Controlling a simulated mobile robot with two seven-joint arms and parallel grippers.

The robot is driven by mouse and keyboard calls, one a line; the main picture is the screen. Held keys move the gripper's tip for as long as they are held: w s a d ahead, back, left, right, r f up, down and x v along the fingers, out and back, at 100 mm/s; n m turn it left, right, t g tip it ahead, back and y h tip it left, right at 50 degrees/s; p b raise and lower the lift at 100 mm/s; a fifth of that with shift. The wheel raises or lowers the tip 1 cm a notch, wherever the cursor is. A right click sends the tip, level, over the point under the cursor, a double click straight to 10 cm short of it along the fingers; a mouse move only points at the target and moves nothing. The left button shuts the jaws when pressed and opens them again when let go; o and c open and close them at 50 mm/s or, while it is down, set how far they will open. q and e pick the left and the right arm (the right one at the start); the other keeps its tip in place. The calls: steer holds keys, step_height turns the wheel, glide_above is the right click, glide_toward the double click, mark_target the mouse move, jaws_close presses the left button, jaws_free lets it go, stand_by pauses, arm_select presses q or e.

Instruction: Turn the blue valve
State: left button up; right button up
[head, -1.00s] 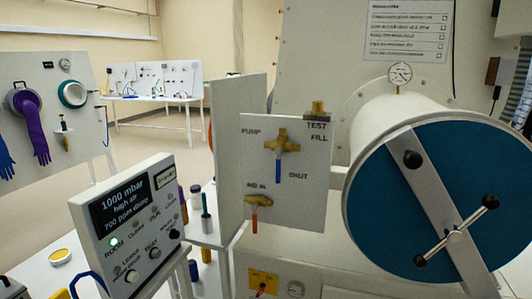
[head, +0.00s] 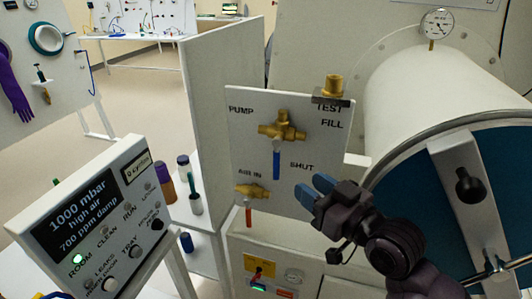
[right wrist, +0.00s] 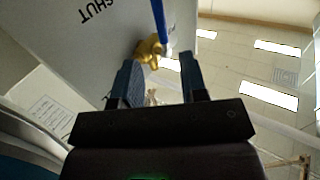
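The blue valve is a brass body (head: 283,130) with a blue lever (head: 276,164) hanging straight down, on a white panel marked PUMP, TEST, FILL and SHUT. In the right wrist view the blue lever (right wrist: 159,20) shows at the top, beyond the fingertips. My right gripper (head: 314,190) is to the right of and a little below the lever in the head view, apart from it. Its two blue fingers are spread with nothing held between them; they also show in the right wrist view (right wrist: 160,82). My left gripper is not in view.
A red-handled brass valve (head: 250,191) marked AIR IN sits below left on the same panel. A large cylinder with a blue door (head: 413,195) stands at right. A control box (head: 88,218) reading 1000 mbar stands at left. Bottles (head: 194,203) stand on a white shelf.

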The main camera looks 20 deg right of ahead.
mark_target(276, 163)
steer(key=p+x, duration=0.1)
steer(key=x, duration=0.9)
steer(key=shift+w+a+p, duration=0.1)
steer(key=shift+a+p, duration=0.05)
steer(key=shift+p, duration=0.2)
jaws_close()
